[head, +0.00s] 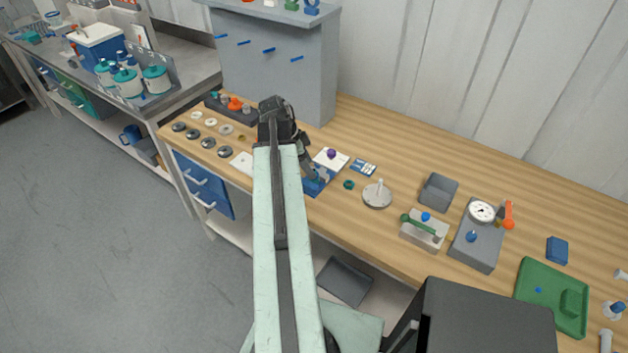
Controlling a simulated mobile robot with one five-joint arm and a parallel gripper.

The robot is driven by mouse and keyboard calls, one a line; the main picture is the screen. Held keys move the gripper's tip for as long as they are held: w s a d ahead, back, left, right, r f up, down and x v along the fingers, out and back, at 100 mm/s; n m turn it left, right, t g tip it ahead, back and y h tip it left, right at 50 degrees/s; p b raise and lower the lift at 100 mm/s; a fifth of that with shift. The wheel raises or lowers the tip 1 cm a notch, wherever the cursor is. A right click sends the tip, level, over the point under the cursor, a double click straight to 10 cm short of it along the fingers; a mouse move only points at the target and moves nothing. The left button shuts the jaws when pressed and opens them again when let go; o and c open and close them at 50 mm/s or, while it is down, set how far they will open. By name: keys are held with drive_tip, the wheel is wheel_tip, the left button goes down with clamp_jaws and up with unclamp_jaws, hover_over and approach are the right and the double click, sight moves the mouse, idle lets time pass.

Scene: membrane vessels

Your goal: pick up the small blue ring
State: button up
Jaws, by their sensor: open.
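My arm reaches away over the wooden bench, and my gripper (309,168) is at its far end, above or beside a blue block (316,184). The jaws are small and partly hidden by my arm, but look open with nothing seen held. I cannot clearly make out a small blue ring. A small blue spot (538,291) lies on the green tray (550,272) at the right; it is too small to tell whether it is a ring. A dark green ring (348,184) lies on the bench just right of the blue block.
Several metal discs (209,143) lie left of my arm. Right of my gripper are a white card with a purple knob (331,155), a round metal plate (377,195), a clamp block (424,230), a grey open box (438,192) and a gauge unit (477,238). A grey cabinet (272,65) stands behind.

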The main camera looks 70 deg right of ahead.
drive_tip(key=b+x, duration=0.2)
drive_tip(key=x, duration=0.1)
drive_tip(key=shift+w+f, duration=0.1)
drive_tip(key=shift+f, duration=0.1)
drive_tip(key=shift+r, duration=0.2)
clamp_jaws()
drive_tip(key=shift+p, duration=0.3)
